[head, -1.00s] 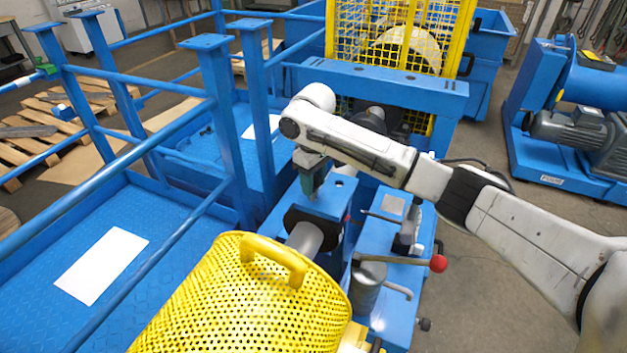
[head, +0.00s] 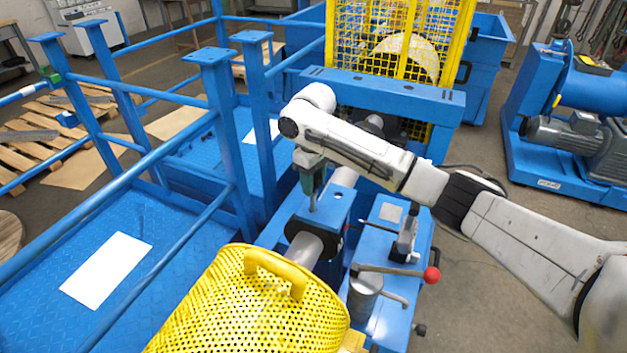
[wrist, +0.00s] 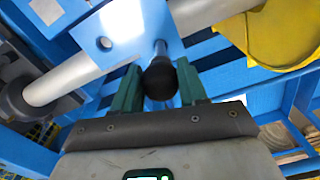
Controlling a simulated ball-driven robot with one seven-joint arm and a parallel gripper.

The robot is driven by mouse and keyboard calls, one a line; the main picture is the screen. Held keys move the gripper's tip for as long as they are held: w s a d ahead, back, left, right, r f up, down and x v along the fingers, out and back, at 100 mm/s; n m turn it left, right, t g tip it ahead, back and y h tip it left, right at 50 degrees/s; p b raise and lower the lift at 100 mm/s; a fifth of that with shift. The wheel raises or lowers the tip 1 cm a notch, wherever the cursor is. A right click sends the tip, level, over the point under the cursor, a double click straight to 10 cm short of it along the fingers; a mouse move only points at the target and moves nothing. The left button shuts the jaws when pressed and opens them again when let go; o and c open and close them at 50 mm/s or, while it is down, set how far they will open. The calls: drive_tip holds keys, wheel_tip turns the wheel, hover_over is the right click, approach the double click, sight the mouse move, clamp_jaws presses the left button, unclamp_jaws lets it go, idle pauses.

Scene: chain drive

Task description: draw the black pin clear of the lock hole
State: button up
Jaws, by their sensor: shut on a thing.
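The black pin shows in the wrist view as a round black knob (wrist: 160,80) with a thin silver shank running away from it. My gripper (wrist: 158,90) is shut on this knob, one green finger on each side. In the head view my gripper (head: 312,172) is above the blue block (head: 327,210), and a thin shank hangs below the fingers towards its top. One round hole (wrist: 105,43) is visible in the block's top plate. I cannot tell whether the shank's lower end is still inside a hole or clear of it.
A perforated yellow guard (head: 250,310) is close in front of the block. A lever with a red knob (head: 432,275) stands to the right. Blue rail posts (head: 222,120) are on the left. A yellow mesh cage (head: 400,40) is behind.

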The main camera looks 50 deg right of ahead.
drive_tip(key=shift+r+p, duration=1.5)
drive_tip(key=shift+r, duration=1.75)
